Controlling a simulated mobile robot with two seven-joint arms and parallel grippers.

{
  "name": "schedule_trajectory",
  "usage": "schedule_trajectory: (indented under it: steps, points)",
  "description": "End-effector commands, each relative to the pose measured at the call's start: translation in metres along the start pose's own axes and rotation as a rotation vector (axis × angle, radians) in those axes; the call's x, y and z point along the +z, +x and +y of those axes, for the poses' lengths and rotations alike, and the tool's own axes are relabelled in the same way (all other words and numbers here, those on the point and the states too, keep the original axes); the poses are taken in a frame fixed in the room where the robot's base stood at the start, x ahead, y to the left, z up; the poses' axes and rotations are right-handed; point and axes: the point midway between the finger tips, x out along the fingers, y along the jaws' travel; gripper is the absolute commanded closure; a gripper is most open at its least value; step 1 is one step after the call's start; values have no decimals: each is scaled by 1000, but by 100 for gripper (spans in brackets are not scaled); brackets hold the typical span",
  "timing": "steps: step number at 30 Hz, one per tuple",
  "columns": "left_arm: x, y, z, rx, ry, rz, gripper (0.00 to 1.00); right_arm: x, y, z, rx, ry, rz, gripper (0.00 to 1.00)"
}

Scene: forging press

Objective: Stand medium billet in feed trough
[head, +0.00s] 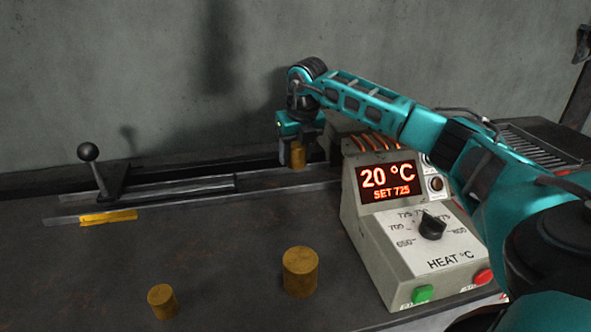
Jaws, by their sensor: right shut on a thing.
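My right gripper (297,148) reaches in from the right and points down at the right end of the feed trough (190,191). It is shut on a brass-coloured billet (298,157), upright between its fingers. The billet is at the trough's right end, beside the heater box; whether its base touches the trough floor I cannot tell. A large billet (300,272) and a small billet (162,301) stand upright on the bench in front. My left gripper is not in view.
The heater box (400,225) stands right of the trough, its display reading 20 °C, SET 725, with a dial and green and red buttons. A black ball-knob lever (100,170) stands at the trough's left. A yellow strip (108,217) lies along its front rail.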

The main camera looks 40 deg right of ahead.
Motion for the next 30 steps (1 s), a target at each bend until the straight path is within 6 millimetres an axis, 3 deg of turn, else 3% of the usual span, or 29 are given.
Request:
schedule_trajectory:
  steps: [5, 12, 24, 25, 30]
  points:
    - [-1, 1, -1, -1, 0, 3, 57, -2, 8, 0, 1, 1, -4, 100]
    - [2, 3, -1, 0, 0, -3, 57, -10, 39, 0, 1, 1, -3, 100]
    - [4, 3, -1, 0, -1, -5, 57, -11, 45, 0, 2, 1, -5, 100]
    - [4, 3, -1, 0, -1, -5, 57, -13, 47, 0, 0, 0, 0, 48]
    - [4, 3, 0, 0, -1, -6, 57, -13, 46, 0, 0, 0, 0, 32]
